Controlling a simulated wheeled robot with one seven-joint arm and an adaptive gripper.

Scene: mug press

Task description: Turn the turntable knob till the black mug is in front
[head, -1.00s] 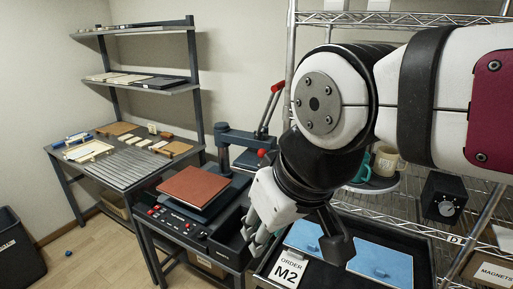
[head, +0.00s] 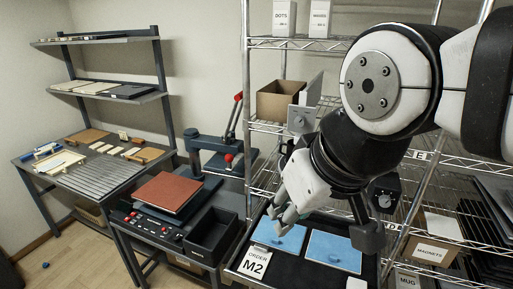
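A black box with a round grey knob (head: 385,200) shows partly on the rack at right, just past my wrist. I take it to be the turntable's knob.
A black tray (head: 296,283) with blue pads (head: 333,252) and an "ORDER M2" card (head: 253,264) lies below my gripper. A press (head: 222,150) and a red-brown pad (head: 167,192) stand left. A cardboard box (head: 281,100) and rack posts are close to my arm.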

